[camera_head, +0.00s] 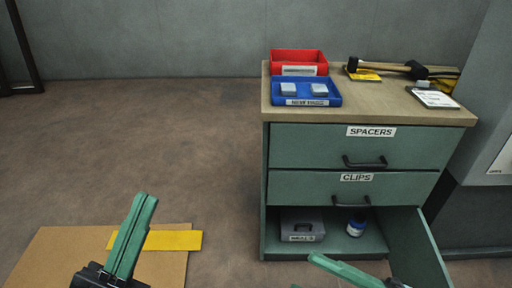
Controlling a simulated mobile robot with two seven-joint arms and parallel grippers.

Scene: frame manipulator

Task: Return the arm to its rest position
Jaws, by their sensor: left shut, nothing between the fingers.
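My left gripper (145,198) shows at the bottom left, with its green fingers together and pointing up and slightly right. Nothing shows between them. It appears over a tan board and a yellow strip on the floor side of the view. My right gripper (303,271) shows only partly at the bottom edge, in front of the cabinet's open lower compartment. One green finger is clear, and the tip of the other shows apart from it at the frame's edge. Nothing shows between them. Most of both arms is out of view.
The green cabinet (290,147) has two closed drawers; its lower door (418,250) stands open. Inside are a grey box (302,235) and a blue-and-white container (356,226). On top are a red bin (297,57), a blue tray (277,98), a hammer (385,66) and a clipboard (433,98).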

